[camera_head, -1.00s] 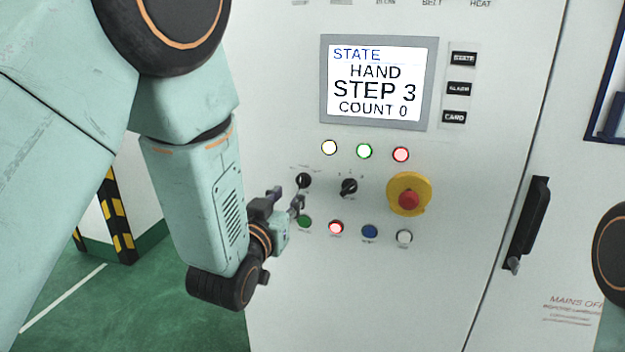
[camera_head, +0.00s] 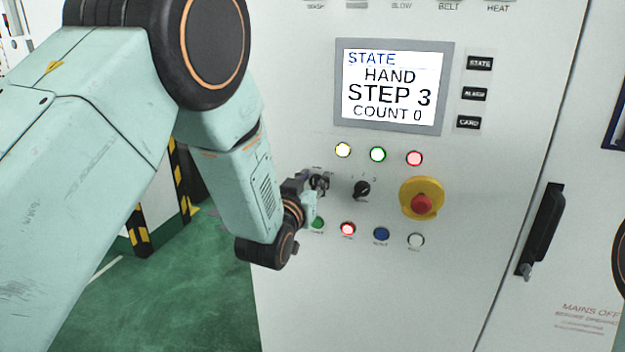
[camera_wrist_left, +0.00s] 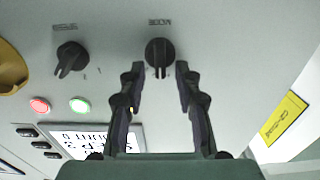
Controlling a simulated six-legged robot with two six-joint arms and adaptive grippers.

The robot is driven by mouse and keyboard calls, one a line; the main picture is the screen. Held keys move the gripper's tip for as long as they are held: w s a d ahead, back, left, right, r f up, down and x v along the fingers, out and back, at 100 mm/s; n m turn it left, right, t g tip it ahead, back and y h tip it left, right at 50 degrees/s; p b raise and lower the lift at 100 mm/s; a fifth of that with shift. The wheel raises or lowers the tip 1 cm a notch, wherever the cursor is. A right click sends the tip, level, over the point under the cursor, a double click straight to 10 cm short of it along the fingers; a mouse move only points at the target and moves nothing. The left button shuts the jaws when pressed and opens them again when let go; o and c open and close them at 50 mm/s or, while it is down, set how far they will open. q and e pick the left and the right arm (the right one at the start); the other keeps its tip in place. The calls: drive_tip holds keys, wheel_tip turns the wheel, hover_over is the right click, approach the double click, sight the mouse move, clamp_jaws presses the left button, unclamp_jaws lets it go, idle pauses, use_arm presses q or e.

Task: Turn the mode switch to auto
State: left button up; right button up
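The mode switch (camera_head: 322,180) is a black rotary knob on the pale cabinet front, partly hidden by my left gripper in the head view. In the left wrist view the mode switch (camera_wrist_left: 160,50) shows upside down under a label that seems to read MODE, its pointer towards my gripper. My left gripper (camera_head: 311,184) is open in front of the knob. In the wrist view the fingertips of the left gripper (camera_wrist_left: 160,69) stand on either side of the knob's near end, with gaps on both sides. The screen (camera_head: 390,86) reads STATE, HAND, STEP 3, COUNT 0. My right gripper is out of view.
A second black knob (camera_head: 362,190) is close to the right of the mode switch. A red emergency button (camera_head: 422,204) on a yellow base is further right. Lit lamps (camera_head: 378,154) sit above, and push buttons (camera_head: 381,234) below. A black door handle (camera_head: 541,228) is at the right.

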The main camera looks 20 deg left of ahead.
use_arm(q)
drive_tip(key=shift+a, duration=0.15)
drive_tip(key=shift+c, duration=0.3)
drive_tip(key=shift+d, duration=0.25)
drive_tip(key=c, duration=0.4)
drive_tip(key=shift+a, duration=0.15)
clamp_jaws()
drive_tip(key=shift+m, duration=0.4)
drive_tip(key=m+b, duration=0.2)
drive_tip(key=m, duration=0.1)
drive_tip(key=shift+d+f, duration=0.15)
drive_tip(key=shift+d, duration=0.2)
drive_tip(key=shift+d+f+m+b, duration=0.15)
drive_tip(key=shift+m+b, duration=0.4)
drive_tip(key=shift+m, duration=0.7)
drive_tip(key=shift+d+f+m+b, duration=0.15)
drive_tip(key=shift+m+b, duration=0.35)
drive_tip(key=shift+m, duration=0.75)
drive_tip(key=shift+r, duration=0.1)
